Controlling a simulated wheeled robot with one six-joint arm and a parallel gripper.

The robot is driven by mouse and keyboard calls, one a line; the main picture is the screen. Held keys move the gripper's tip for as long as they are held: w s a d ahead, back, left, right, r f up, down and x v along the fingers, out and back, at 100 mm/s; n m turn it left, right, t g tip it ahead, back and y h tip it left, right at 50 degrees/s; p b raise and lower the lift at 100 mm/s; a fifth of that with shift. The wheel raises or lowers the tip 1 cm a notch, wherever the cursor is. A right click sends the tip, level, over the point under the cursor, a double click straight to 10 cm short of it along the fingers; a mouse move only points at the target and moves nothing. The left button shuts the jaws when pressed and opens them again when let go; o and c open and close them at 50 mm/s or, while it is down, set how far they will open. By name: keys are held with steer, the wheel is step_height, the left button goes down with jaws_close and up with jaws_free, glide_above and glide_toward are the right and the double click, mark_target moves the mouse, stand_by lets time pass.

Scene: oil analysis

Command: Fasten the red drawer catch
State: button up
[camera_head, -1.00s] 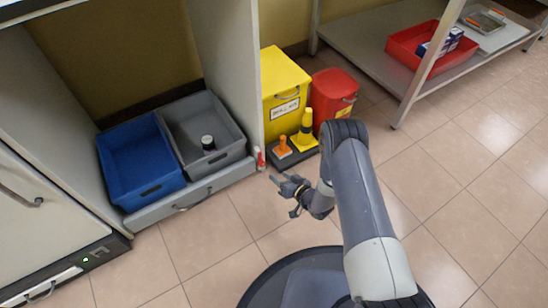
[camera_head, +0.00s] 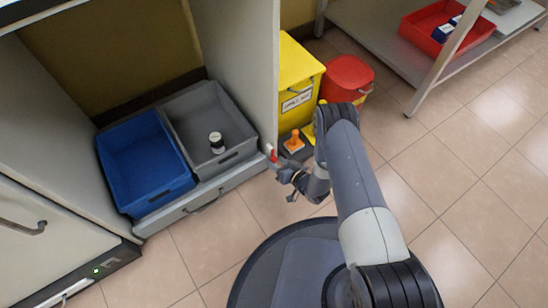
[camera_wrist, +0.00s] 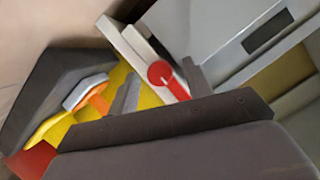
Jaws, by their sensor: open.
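The red drawer catch (camera_head: 272,154) is small and sits at the right end of the drawer front (camera_head: 165,217), by the edge of the cabinet's side panel. In the wrist view the catch (camera_wrist: 168,80) shows a round red head and a short red lever on a pale strip. My gripper (camera_head: 284,179) is open and empty, close to the catch on its front right side. In the wrist view the catch appears between the fingers of my gripper (camera_wrist: 162,86). I cannot tell whether they touch it.
The drawer holds a blue bin (camera_head: 142,165) and a grey bin (camera_head: 240,135) with a small black-and-white container (camera_head: 216,142). A yellow bin (camera_head: 297,85), a red bin (camera_head: 347,75) and an orange-handled object (camera_head: 294,142) stand just behind my gripper. Tiled floor is clear on the right.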

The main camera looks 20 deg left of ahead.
steer(key=shift+c, duration=0.6)
steer(key=c, duration=0.9)
steer(key=n, duration=0.1)
steer(key=n+t+h, duration=0.1)
steer(key=n, duration=0.1)
steer(key=shift+s+a+h, duration=0.15)
steer(key=shift+h, duration=0.15)
steer(key=n+t+h, duration=0.1)
steer(key=n+t, duration=0.1)
steer(key=n, duration=0.1)
steer(key=shift+s+a, duration=0.1)
steer(key=n+t, duration=0.1)
steer(key=n, duration=0.2)
steer(key=shift+s+f+t+h, duration=0.1)
steer(key=shift+f+t+h, duration=0.05)
steer(key=shift+t+h, duration=0.25)
steer(key=shift+a+f+n+t, duration=0.1)
steer(key=shift+n+t, duration=0.9)
steer(key=shift+n, duration=0.9)
